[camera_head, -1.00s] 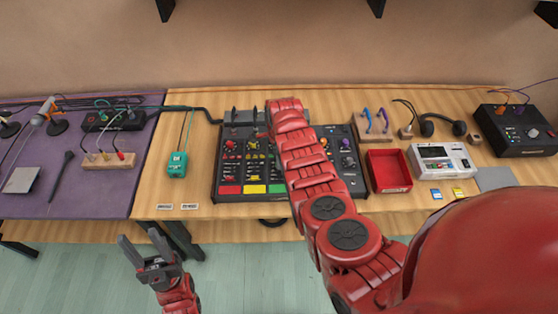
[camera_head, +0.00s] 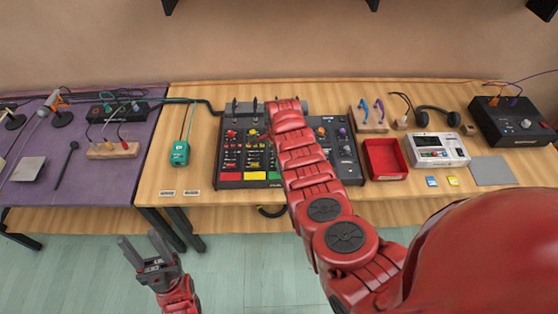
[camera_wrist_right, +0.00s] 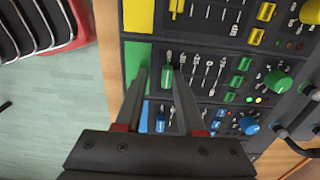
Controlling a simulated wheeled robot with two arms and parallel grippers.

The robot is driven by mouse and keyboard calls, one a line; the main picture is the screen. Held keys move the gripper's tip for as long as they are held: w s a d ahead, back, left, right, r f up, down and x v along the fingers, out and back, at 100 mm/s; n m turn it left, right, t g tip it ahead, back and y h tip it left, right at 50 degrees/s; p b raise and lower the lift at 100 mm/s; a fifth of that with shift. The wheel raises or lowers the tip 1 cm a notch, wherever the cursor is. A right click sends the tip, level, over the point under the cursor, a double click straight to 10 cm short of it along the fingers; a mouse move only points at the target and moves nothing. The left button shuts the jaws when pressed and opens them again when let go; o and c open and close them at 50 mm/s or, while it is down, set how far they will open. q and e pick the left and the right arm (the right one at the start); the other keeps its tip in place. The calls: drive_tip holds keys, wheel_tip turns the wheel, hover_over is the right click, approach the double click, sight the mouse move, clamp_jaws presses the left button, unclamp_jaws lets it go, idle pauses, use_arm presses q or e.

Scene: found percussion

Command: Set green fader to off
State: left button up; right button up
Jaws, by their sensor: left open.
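The mixer (camera_head: 233,182) stands on the wooden table in the head view, partly covered by my right arm. In the right wrist view its green fader (camera_wrist_right: 167,79) sits near the green pad (camera_wrist_right: 138,62), at the left end of its printed scale. My right gripper (camera_wrist_right: 161,74) is open, with one finger on each side of the green fader; I cannot tell whether they touch it. The right gripper is hidden in the head view. My left gripper (camera_head: 142,240) is open and empty, low in front of the table.
In the right wrist view the yellow pad (camera_wrist_right: 138,15) and a green knob (camera_wrist_right: 278,80) are nearby. In the head view a teal box (camera_head: 180,153) stands left of the mixer; a red tray (camera_head: 386,172) and a white device (camera_head: 438,150) stand right.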

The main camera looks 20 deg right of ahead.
drive_tip(key=shift+o, duration=0.6)
drive_tip(key=shift+w+r, duration=0.1)
drive_tip(key=shift+w+d+r, duration=0.1)
drive_tip(key=shift+w+r, duration=0.05)
drive_tip(key=shift+r, duration=0.4)
wheel_tip(320, 180, up, 16)
drive_tip(key=b, duration=0.2)
drive_tip(key=shift+r, duration=0.15)
